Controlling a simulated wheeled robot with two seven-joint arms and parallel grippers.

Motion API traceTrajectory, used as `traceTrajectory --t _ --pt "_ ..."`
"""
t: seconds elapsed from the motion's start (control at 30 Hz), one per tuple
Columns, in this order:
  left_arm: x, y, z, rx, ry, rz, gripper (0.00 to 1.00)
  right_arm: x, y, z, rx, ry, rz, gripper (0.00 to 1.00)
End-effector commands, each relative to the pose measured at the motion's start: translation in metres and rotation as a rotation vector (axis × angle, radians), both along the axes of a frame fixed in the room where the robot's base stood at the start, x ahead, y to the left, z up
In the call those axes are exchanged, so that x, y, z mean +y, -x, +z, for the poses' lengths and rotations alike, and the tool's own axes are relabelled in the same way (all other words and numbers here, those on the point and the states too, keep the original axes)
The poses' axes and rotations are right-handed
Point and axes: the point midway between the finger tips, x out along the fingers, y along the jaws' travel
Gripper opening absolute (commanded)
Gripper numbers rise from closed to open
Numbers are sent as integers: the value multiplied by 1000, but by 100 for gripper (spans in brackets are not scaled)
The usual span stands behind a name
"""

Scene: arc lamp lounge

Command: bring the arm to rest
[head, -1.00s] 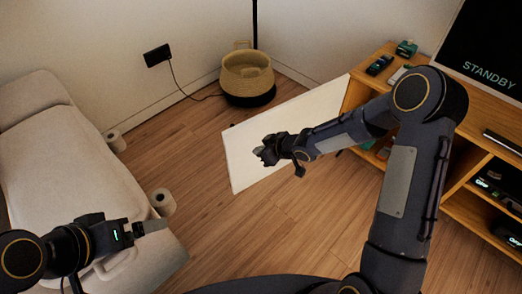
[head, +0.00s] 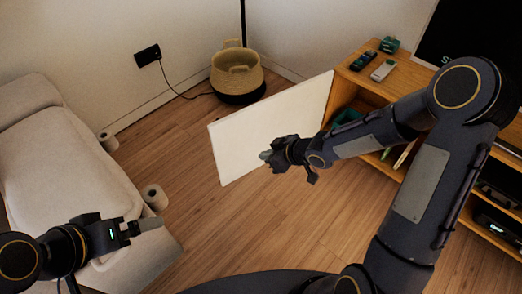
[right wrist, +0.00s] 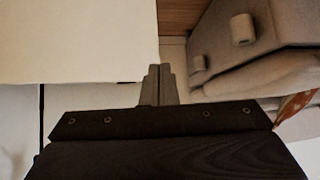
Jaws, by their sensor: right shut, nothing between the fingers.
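My right arm reaches in from the right in the head view. Its gripper (head: 265,155) is shut and empty, in front of the white door panel (head: 235,150) that stands open from the wooden cabinet (head: 350,76). I cannot tell whether it touches the door. In the right wrist view the closed fingers (right wrist: 158,80) point up past the door's pale edge (right wrist: 80,40). My left gripper (head: 150,225) is over the near end of the grey sofa (head: 75,155); its finger gap is not clear.
A woven basket (head: 237,78) stands by the back wall near a black pole. Small devices, including a grey one (head: 383,70), lie on the cabinet top. White rolls (head: 155,197) are beside the sofa. Wood floor (head: 240,235) is clear between sofa and door.

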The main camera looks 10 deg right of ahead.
Motion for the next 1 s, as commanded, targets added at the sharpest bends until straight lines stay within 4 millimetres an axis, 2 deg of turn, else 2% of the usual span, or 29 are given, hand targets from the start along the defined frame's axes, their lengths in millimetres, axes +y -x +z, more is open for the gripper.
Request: traceTrajectory --t 0.37,0.47,0.57,0.67,0.8,0.9,1.0 --pt "0 0 3 0 0 0 98 -6 5 7 0 8 -9 0" --pt "0 0 3 0 0 0 98 -23 6 20 7 47 -65 0" --pt "0 0 3 0 0 0 98 -56 14 46 30 111 -183 0" --pt "0 0 3 0 0 0 98 -94 37 78 79 160 -343 0" --pt "0 0 3 0 0 0 98 -129 89 115 174 150 -553 0" --pt "0 0 3 0 0 0 98 -139 129 133 249 95 -662 0" --pt "0 0 3 0 0 0 98 -139 162 142 313 29 -727 0"
